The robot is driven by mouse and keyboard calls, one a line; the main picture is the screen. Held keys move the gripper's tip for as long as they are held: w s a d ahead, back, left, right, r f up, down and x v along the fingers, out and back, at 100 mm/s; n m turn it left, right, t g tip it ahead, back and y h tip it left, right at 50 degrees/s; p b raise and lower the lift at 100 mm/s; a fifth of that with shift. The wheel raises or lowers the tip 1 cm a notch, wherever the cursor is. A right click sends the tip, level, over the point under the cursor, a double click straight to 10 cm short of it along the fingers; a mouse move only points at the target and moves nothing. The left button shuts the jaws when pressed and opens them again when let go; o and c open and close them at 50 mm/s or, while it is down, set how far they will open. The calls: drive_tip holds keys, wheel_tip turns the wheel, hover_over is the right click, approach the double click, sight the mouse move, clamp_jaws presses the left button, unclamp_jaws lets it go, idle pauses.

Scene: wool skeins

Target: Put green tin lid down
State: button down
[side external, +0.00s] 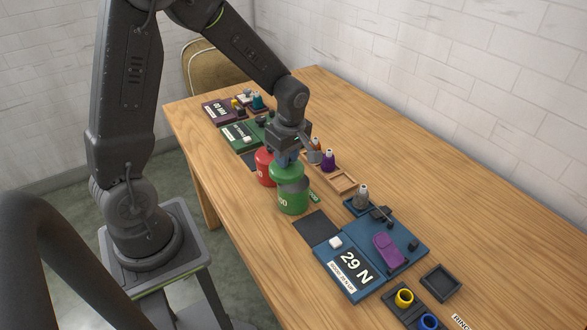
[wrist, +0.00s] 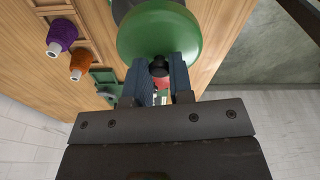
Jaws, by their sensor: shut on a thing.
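The green tin lid (side external: 285,172) is held by its dark knob between the two fingers of my gripper (side external: 285,155). In the wrist view the round lid (wrist: 158,35) fills the top middle, and the knob (wrist: 160,68) sits between my blue-grey fingertips (wrist: 161,78). The green tin (side external: 293,202) stands upright on the table just below the lid. The lid appears a little above the tin and slightly to its left. I cannot tell the exact gap. The lid hides part of the tin's top.
A red tin (side external: 264,170) stands close behind the green one. Purple (side external: 328,160) and orange cones and a wooden tray (side external: 341,181) are to the right. A dark mat (side external: 316,229) is bare in front, beside a blue board (side external: 335,284) marked "29 N".

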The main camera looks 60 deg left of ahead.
drive_tip(key=s+a+r, duration=0.6)
drive_tip(key=a, duration=0.1)
drive_tip(key=w+d+f+m, duration=0.1)
drive_tip(key=w+d, duration=0.1)
drive_tip(key=d, duration=0.1)
drive_tip(key=w+d+f+m, duration=0.2)
drive_tip(key=d, duration=0.1)
drive_tip(key=w+d+f+m, duration=0.1)
drive_tip(key=d+m, duration=0.1)
drive_tip(key=d, duration=0.1)
drive_tip(key=shift+w+f+t, duration=0.15)
drive_tip(key=shift+w+t, duration=0.15)
drive_tip(key=shift+w, duration=0.1)
drive_tip(key=w+d+f+m, duration=0.2)
drive_tip(key=d+f+m, duration=0.15)
drive_tip(key=d, duration=0.55)
hover_over(316, 226)
drive_tip(key=shift+m, duration=0.25)
drive_tip(key=f, duration=0.5)
drive_tip(key=shift+s+d, duration=0.15)
drive_tip(key=shift+d, duration=0.05)
drive_tip(key=shift+f, duration=2.55)
drive_tip(key=shift+f, duration=0.15)
drive_tip(key=c, duration=1)
unclamp_jaws()
drive_tip(key=shift+t, duration=0.3)
